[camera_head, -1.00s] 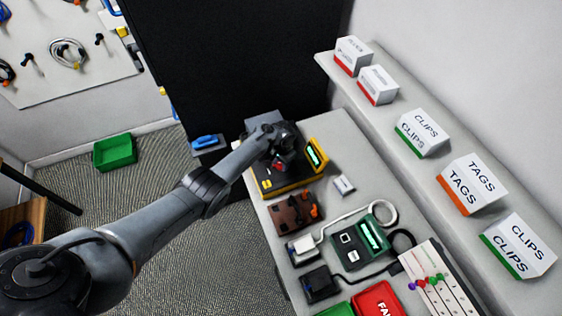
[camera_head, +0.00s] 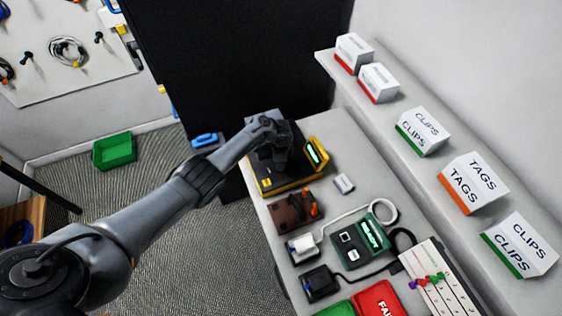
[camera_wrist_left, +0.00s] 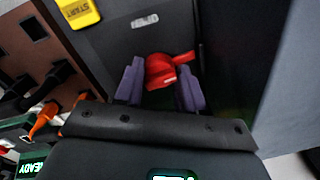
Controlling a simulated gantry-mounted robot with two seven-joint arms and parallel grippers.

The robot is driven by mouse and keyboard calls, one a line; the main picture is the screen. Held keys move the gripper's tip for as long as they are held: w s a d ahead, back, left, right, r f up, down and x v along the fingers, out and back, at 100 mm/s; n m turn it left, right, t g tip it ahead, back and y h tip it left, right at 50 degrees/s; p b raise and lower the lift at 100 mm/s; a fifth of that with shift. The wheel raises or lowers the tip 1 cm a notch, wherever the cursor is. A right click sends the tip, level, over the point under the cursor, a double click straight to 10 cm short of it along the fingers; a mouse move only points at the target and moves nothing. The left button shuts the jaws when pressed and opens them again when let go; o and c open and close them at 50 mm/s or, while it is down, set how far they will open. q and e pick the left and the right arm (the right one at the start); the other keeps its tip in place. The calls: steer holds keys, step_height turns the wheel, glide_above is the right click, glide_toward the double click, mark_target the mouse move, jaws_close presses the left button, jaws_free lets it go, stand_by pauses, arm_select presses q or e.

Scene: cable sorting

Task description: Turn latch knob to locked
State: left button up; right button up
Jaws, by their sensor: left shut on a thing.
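The red latch knob (camera_wrist_left: 160,70) sits on a dark panel in the left wrist view, its lever pointing right. The two purple fingers of my left gripper (camera_wrist_left: 160,88) stand on either side of it, shut on it. In the head view my left gripper (camera_head: 276,158) is over the yellow-and-black device (camera_head: 290,188) and hides the knob. A small pale label (camera_wrist_left: 145,20), too blurred to read, lies beyond the knob. My right gripper is in neither view.
On the bench are a brown block with orange parts (camera_head: 295,212), a green-screened tester (camera_head: 360,242), a small grey box (camera_head: 343,184) and a red tray (camera_head: 377,301). A shelf with labelled boxes (camera_head: 473,184) runs along the right.

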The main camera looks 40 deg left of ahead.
arm_select(q)
steer(key=shift+m, duration=0.7)
steer(key=o, duration=1)
steer(key=r+p, duration=0.1)
steer(key=r, duration=0.2)
steer(key=r+p, duration=0.1)
steer(key=r, duration=0.2)
steer(key=r+p, duration=0.1)
steer(key=r, duration=0.2)
steer(key=shift+s+d+r, duration=0.15)
steer(key=shift+s+r, duration=0.05)
steer(key=shift+s, duration=0.05)
steer(key=shift+r+p, duration=0.4)
steer(key=shift+r, duration=0.3)
steer(key=shift+s+d, duration=0.1)
